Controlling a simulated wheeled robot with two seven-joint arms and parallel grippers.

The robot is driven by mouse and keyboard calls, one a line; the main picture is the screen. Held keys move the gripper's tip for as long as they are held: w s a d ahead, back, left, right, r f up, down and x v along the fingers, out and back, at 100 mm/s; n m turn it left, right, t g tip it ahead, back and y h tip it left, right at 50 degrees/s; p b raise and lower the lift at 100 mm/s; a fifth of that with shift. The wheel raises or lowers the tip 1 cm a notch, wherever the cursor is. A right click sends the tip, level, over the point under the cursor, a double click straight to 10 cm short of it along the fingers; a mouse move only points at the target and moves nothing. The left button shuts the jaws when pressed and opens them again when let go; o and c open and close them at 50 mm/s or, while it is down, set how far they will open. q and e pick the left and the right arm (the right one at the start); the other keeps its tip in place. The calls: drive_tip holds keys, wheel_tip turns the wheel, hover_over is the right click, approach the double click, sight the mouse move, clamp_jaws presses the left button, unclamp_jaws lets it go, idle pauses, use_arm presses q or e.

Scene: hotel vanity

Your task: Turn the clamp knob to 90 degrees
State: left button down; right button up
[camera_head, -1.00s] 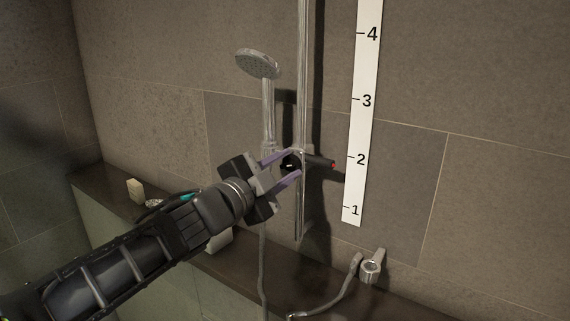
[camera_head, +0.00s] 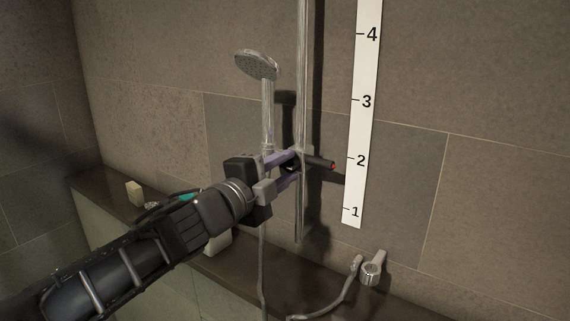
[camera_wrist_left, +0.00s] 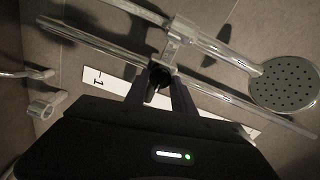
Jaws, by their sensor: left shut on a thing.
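The dark clamp knob (camera_wrist_left: 157,88) is between the fingers of my left gripper (camera_head: 289,168). The purple fingers are shut on the knob; in the left wrist view the gripper (camera_wrist_left: 160,95) has a finger on either side of it. The knob is largely hidden by the fingers in the head view. My right gripper is not in view.
The hand shower (camera_head: 257,65) hangs left of the rail, its hose running down. A dark ledge (camera_head: 290,275) holds a small pale block (camera_head: 134,193) and a chrome fitting (camera_head: 373,268). The tiled wall is close behind the rail.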

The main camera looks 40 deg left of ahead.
use_arm(q)
drive_tip(key=shift+s+a+r, duration=0.1)
drive_tip(key=shift+a+r, duration=0.2)
drive_tip(key=shift+r, duration=0.1)
drive_tip(key=c, duration=1.5)
unclamp_jaws()
drive_tip(key=o, duration=0.3)
drive_tip(key=shift+a+f, duration=0.1)
drive_tip(key=shift+o, duration=0.7)
drive_tip(key=shift+f, duration=0.1)
drive_tip(key=s+p, duration=0.3)
drive_tip(key=s, duration=0.5)
drive_tip(key=shift+d+p, duration=0.25)
drive_tip(key=shift+p, duration=0.05)
drive_tip(key=shift+w, duration=0.1)
